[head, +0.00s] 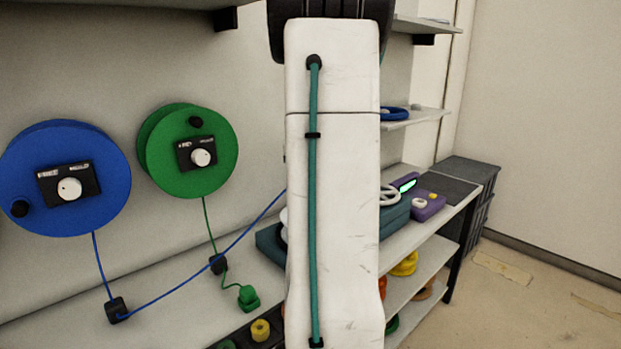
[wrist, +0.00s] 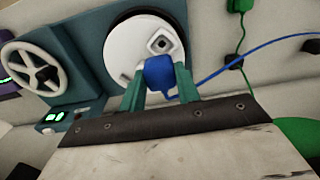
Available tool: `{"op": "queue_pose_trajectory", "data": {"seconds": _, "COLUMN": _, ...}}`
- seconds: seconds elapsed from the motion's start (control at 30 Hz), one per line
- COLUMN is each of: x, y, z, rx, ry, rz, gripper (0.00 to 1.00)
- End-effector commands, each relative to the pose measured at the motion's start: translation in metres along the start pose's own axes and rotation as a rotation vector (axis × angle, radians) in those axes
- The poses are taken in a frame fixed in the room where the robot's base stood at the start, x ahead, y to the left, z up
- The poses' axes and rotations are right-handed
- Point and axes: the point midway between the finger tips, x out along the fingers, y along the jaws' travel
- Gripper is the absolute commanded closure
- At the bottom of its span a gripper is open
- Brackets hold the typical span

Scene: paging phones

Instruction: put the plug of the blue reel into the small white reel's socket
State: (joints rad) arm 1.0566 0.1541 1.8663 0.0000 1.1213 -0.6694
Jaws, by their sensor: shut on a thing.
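In the wrist view, my gripper (wrist: 160,88) has its two teal fingers shut on the blue plug (wrist: 160,72). The plug is in front of the small white reel (wrist: 118,48), just below its square socket (wrist: 161,43) in the picture. The socket face shows clear of the plug; I cannot tell whether the plug touches the reel. The blue cord (wrist: 240,66) runs from the plug to the right. In the head view, the blue reel (head: 110,190) hangs on the wall at left. My arm hides the gripper, the plug and most of the white reel there.
A green reel (head: 172,178) hangs beside the blue one. Its green plug (head: 249,299) lies on the shelf. The blue cord passes through a black clip (head: 116,310). A teal panel (wrist: 88,38) with a white handwheel (wrist: 32,64) stands beside the white reel. Floor at right is clear.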

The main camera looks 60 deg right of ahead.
Motion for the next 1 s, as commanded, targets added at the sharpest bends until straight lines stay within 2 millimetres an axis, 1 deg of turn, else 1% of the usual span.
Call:
{"op": "queue_pose_trajectory", "data": {"seconds": 0.13, "x": 0.0, "y": -0.005, "z": 0.001, "rx": 0.0, "ry": 0.0, "rz": 0.0, "gripper": 0.84}}
{"op": "queue_pose_trajectory", "data": {"seconds": 0.57, "x": 0.001, "y": -0.005, "z": 0.001, "rx": 0.001, "ry": 0.0, "rz": 0.0, "gripper": 0.84}}
{"op": "queue_pose_trajectory", "data": {"seconds": 1.0, "x": 0.026, "y": -0.005, "z": 0.001, "rx": 0.001, "ry": 0.0, "rz": 0.0, "gripper": 0.84}}
